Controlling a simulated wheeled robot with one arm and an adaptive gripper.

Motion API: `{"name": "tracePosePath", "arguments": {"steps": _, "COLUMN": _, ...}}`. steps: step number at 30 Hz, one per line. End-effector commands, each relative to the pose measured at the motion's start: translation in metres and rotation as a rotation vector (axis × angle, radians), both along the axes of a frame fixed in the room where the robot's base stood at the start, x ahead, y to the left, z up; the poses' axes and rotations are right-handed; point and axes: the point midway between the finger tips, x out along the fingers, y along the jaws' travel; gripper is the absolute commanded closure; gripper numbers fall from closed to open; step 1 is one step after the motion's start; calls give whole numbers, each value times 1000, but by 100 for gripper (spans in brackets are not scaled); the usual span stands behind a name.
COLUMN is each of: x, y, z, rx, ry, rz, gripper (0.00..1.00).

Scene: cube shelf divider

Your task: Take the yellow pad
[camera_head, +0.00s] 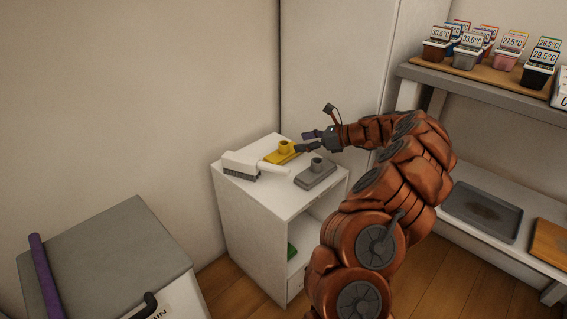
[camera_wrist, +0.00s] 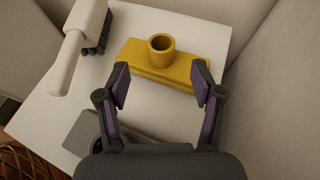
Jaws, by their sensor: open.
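The yellow pad (camera_head: 280,156) is a flat yellow block with a short hollow round knob on top. It lies on top of a small white cabinet (camera_head: 228,182) near its back edge. In the wrist view the yellow pad (camera_wrist: 190,68) lies ahead of and between my fingertips. My gripper (camera_head: 305,141) is open and empty, just to the right of the pad's knob in the head view. In the wrist view my gripper (camera_wrist: 160,82) has its fingers spread near the two ends of the pad. I cannot tell whether they touch it.
A grey pad (camera_head: 316,174) of similar shape lies nearer the front, partly hidden by my gripper in the wrist view. A white-handled brush (camera_head: 245,166) lies left of the yellow pad. Walls stand close behind the cabinet. A shelf (camera_head: 480,92) with labelled pots is at right.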

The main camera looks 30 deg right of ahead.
Motion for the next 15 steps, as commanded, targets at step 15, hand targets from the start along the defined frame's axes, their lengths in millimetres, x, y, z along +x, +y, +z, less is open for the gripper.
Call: {"name": "tracePosePath", "arguments": {"steps": 15, "x": 27, "y": 16, "z": -19, "rx": 7, "ry": 2, "rz": -10, "gripper": 33}}
